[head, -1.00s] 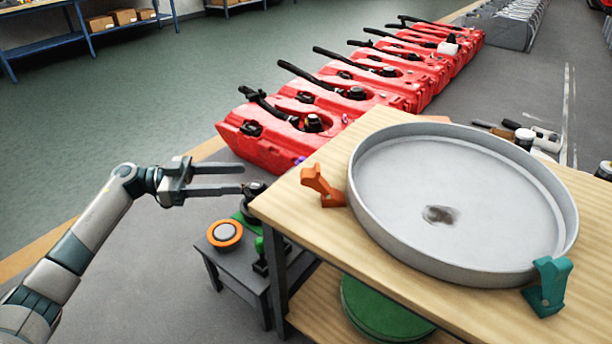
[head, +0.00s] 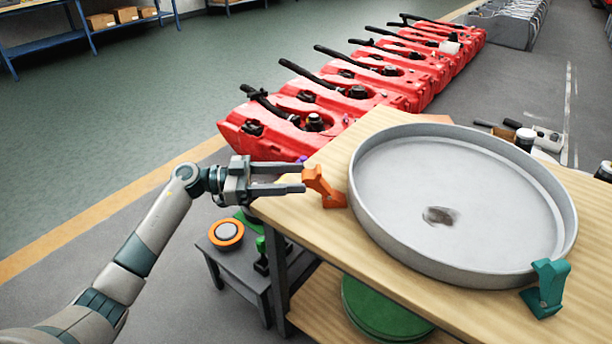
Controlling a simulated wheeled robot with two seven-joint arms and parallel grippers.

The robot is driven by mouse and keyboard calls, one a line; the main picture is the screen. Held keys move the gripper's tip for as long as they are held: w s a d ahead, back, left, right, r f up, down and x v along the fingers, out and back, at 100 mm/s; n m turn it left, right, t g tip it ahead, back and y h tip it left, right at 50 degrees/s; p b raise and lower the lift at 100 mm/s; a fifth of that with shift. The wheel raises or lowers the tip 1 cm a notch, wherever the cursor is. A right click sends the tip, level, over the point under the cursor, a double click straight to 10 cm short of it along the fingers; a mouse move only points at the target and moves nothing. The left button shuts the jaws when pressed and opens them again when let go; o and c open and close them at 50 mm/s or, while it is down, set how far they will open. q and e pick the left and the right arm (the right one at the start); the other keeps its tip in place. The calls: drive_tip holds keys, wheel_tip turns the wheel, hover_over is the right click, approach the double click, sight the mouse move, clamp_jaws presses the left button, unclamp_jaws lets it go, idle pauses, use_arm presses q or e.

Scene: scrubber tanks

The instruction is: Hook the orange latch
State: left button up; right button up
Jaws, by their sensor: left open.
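The orange latch (head: 326,190) stands on the wooden table at the left side of a round grey pan (head: 460,262). A teal latch (head: 546,290) stands at the pan's front right. My left gripper (head: 303,178) is open, its fingers pointing right, with the fingertips at the orange latch's upper left part. I cannot tell whether they touch it or whether the latch top lies between them. My right gripper is not in view.
The wooden table (head: 400,282) has a bare front strip. A low grey stool (head: 238,270) with an orange-rimmed disc (head: 226,235) stands below the left arm. Red tanks (head: 270,140) line up behind. Small tools and jars lie at the table's right back.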

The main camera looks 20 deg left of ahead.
sight(302, 178)
use_arm(q)
drive_tip(key=shift+x, duration=1.75)
clamp_jaws()
